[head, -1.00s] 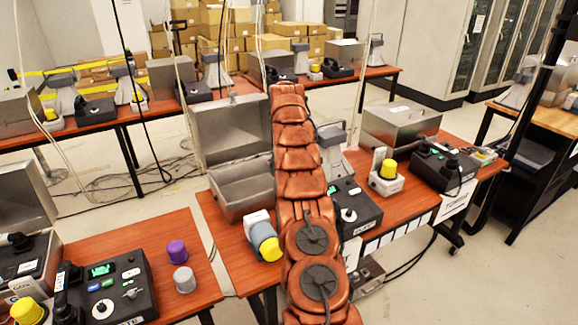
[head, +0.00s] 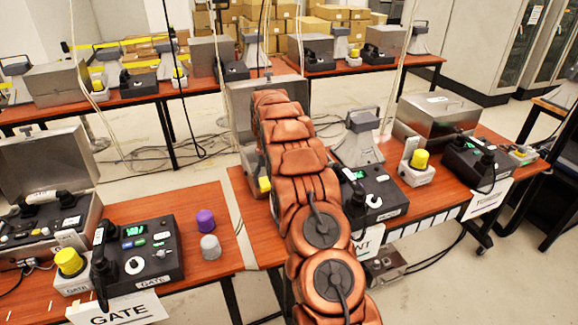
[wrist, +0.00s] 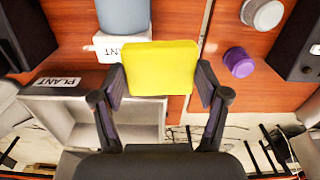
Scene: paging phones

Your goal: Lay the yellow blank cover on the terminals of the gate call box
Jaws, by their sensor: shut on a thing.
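My gripper (wrist: 160,82) is shut on the yellow blank cover (wrist: 160,66), a square-looking yellow piece between its two fingers in the wrist view. In the head view a yellow bit (head: 264,184) shows at the left side of my arm; the gripper itself is hidden there. The gate call box (head: 45,218) seems to be the open grey metal case with a handset at the left of the head view. Small fittings (head: 32,263) at its front may be the terminals; I cannot tell for certain. My gripper is well to the right of that case.
A black desk phone unit (head: 140,252) and a white base with a yellow cap (head: 69,263) stand beside the case, behind a GATE sign (head: 117,310). A purple cap (head: 205,222) and a grey cap (head: 210,246) stand on the left table. A gap separates the tables.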

